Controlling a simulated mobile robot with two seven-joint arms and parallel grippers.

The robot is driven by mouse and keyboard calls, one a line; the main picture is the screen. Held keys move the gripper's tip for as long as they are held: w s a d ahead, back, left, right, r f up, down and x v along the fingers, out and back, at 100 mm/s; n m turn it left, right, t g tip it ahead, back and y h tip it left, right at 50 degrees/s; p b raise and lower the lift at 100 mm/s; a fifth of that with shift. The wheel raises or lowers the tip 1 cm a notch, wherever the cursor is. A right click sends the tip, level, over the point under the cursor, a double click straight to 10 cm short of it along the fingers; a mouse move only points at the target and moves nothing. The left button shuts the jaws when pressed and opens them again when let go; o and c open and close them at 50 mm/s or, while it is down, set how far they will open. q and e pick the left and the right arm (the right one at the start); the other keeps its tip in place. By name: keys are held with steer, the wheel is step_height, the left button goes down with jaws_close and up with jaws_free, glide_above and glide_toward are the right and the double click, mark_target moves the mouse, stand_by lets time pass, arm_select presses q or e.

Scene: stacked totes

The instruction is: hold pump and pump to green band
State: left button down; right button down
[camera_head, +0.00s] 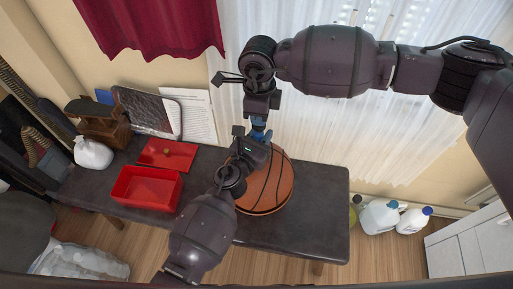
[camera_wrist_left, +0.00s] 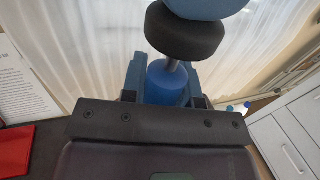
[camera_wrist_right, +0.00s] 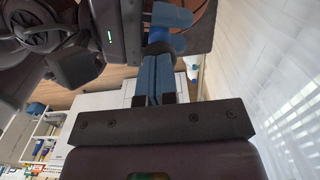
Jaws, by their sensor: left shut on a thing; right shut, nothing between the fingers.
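A pump shows in the left wrist view, with a blue body (camera_wrist_left: 167,86), a thin metal rod (camera_wrist_left: 172,65) and a black handle (camera_wrist_left: 186,36) on top. My left gripper (camera_wrist_left: 163,88) is shut on the blue body, which stands roughly upright; the rod shows between body and handle. My right gripper (camera_wrist_right: 156,80) is shut and empty. It points down from above, and a light blue part at the top of the left wrist view seems to be its fingertips at the handle; contact is unclear. A basketball (camera_head: 276,190) sits on the table below. I see no green band.
On the table (camera_head: 310,225) stand a red box (camera_head: 147,188), its red lid (camera_head: 168,153), a white sack (camera_head: 93,153) and a wooden model (camera_head: 103,122). White jugs (camera_head: 380,217) stand on the floor at right. The table's right end is clear.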

steer(key=shift+r, duration=2.65)
steer(key=shift+f, duration=0.1)
steer(key=shift+f, duration=3.1)
steer(key=shift+r, duration=3.2)
steer(key=shift+r, duration=0.15)
steer(key=shift+r, duration=2.9)
